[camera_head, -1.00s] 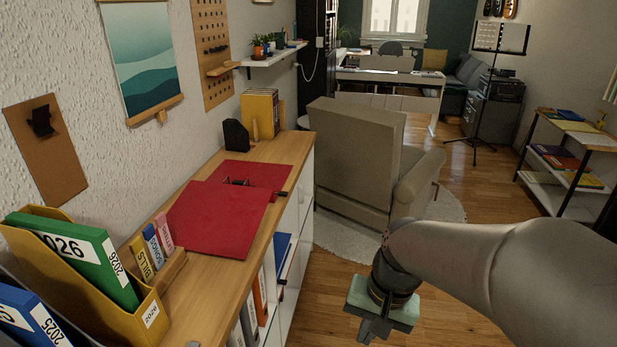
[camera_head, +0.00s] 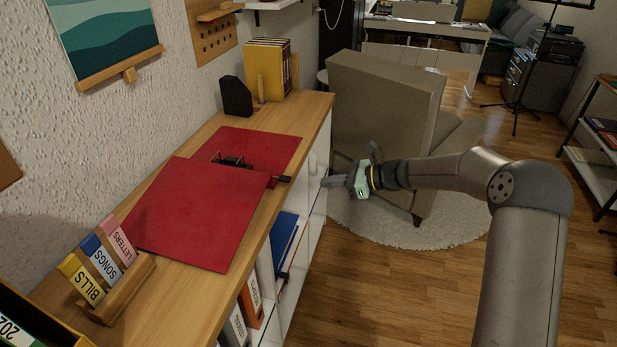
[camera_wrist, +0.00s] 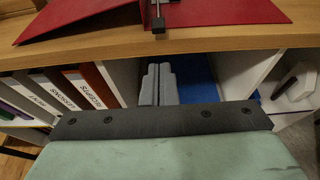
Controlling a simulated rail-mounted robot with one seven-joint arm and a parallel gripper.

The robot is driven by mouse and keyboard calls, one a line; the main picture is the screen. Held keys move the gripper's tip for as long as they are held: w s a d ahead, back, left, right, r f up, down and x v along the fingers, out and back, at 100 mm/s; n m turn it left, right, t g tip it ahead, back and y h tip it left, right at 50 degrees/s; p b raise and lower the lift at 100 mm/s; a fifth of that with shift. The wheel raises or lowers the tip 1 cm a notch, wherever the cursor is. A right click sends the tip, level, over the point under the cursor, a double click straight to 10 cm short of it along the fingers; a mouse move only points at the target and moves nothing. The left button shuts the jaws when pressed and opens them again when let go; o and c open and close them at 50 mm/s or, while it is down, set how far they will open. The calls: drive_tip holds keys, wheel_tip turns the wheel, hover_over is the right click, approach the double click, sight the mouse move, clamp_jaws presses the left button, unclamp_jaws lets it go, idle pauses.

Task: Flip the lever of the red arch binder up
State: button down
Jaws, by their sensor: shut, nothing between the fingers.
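In the wrist view the red binder (camera_wrist: 220,12) is at the top, with the lever tip (camera_wrist: 158,24) pointing toward the camera. My gripper (camera_head: 328,182) is shut and empty. It is in front of the cabinet, right of the lever and apart from it. Its grey fingers (camera_wrist: 163,84) show in the wrist view, below the cabinet edge.
The cabinet top (camera_head: 190,295) carries a BILLS/SONGS/LETTERS card holder (camera_head: 105,270), a black bookend (camera_head: 236,97) and yellow binders (camera_head: 265,70). Shelves below hold upright binders (camera_wrist: 70,88). A beige armchair (camera_head: 385,105) stands close behind my gripper. Floor (camera_head: 400,290) in front is clear.

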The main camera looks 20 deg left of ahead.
sight(286, 185)
idle(0.3)
drive_tip(key=p+x, duration=0.1)
drive_tip(key=x, duration=0.9)
drive_tip(key=shift+w+r, duration=0.1)
drive_tip(key=shift+r, duration=0.05)
